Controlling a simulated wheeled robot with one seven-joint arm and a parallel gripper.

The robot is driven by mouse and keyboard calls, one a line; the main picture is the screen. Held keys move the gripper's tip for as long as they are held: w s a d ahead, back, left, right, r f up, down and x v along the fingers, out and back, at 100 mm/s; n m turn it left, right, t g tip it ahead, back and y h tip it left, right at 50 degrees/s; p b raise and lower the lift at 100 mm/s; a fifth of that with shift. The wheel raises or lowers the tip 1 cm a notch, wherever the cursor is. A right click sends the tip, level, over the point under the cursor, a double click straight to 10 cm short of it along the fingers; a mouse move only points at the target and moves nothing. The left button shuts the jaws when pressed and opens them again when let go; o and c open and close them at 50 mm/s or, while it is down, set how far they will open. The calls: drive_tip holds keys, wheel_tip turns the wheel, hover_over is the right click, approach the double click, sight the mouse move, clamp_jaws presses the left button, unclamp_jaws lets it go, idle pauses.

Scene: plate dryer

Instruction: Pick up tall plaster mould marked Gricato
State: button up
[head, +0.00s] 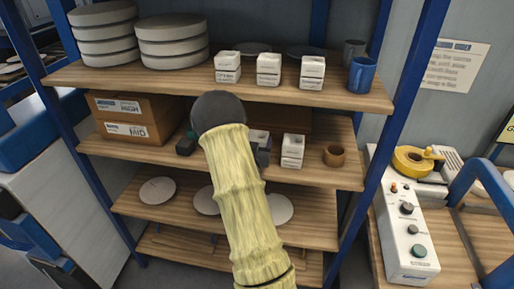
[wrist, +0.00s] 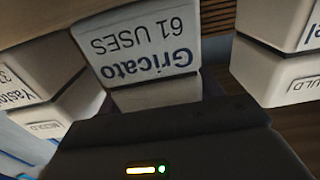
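In the wrist view a white plaster mould marked Gricato, 61 USES (wrist: 145,55), stands in the middle, its label upside down in the picture. My gripper's dark body (wrist: 165,145) fills the bottom of that view, close to the mould, with a small yellow and green light on it. The fingertips do not show clearly, so I cannot tell whether they touch the mould. In the head view my yellow-sleeved arm reaches to the middle shelf and hides much of the gripper. I cannot tell which mould there is Gricato.
Neighbouring moulds stand close on the left (wrist: 35,95) and right (wrist: 285,75) in the wrist view. The middle shelf also holds cardboard boxes (head: 130,130), a white mould (head: 293,150) and a brown ring (head: 334,155). More moulds (head: 268,69) and a blue mug (head: 361,75) stand above.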

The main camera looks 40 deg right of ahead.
drive_tip(key=c, duration=0.4)
drive_tip(key=shift+r, duration=0.15)
wheel_tip(320, 180, up, 10)
drive_tip(key=shift+f+b, duration=0.1)
drive_tip(key=shift+b, duration=1.05)
